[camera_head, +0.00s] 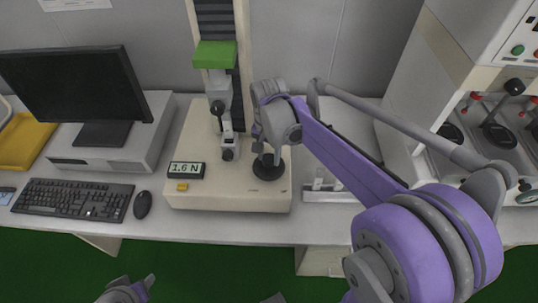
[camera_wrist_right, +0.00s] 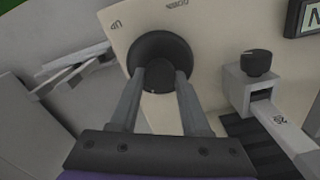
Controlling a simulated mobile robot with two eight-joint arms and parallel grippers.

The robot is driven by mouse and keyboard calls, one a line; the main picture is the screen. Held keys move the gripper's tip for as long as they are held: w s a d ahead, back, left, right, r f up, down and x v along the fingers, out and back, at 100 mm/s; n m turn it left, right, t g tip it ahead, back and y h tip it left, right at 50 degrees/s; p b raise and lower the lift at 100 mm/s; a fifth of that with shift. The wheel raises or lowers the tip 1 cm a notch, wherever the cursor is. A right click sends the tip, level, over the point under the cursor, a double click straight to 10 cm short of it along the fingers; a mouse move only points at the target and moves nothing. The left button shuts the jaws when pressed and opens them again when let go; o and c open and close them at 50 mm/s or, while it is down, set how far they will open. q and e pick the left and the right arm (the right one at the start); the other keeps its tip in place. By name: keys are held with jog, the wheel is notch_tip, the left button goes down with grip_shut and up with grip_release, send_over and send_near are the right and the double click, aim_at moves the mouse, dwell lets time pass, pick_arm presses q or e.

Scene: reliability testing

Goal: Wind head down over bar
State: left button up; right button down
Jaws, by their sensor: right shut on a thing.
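The test stand (camera_head: 230,193) stands on the bench with its green-topped head (camera_head: 215,54) on the column. A grey and black fixture (camera_head: 218,105) hangs below the head, close above a lower grey clamp (camera_head: 229,147). I cannot pick out a separate bar between them. The display (camera_head: 186,170) reads 1.6 N. My right gripper (camera_head: 267,158) points down and is shut on the round black knob (camera_head: 268,172) on the base. The wrist view shows the fingers (camera_wrist_right: 162,84) on the knob (camera_wrist_right: 150,47), with UP and DOWN lettering beside it. My left gripper (camera_head: 140,288) is low at the front, partly cut off.
A monitor (camera_head: 75,85), keyboard (camera_head: 70,198) and mouse (camera_head: 143,205) are on the left. A small grey rack (camera_head: 325,188) is right of the stand. A larger machine with buttons (camera_head: 500,60) stands at the right. The bench front has a little free room.

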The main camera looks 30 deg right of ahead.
aim_at(269, 159)
jog(key=n, duration=1.2)
jog(key=shift+n, duration=0.4)
jog(key=n, duration=1.1)
jog(key=shift+n, duration=0.5)
jog(key=shift+c, duration=1.9)
grip_release()
notch_tip(269, 159, up, 11)
jog(key=shift+a+f, duration=0.1)
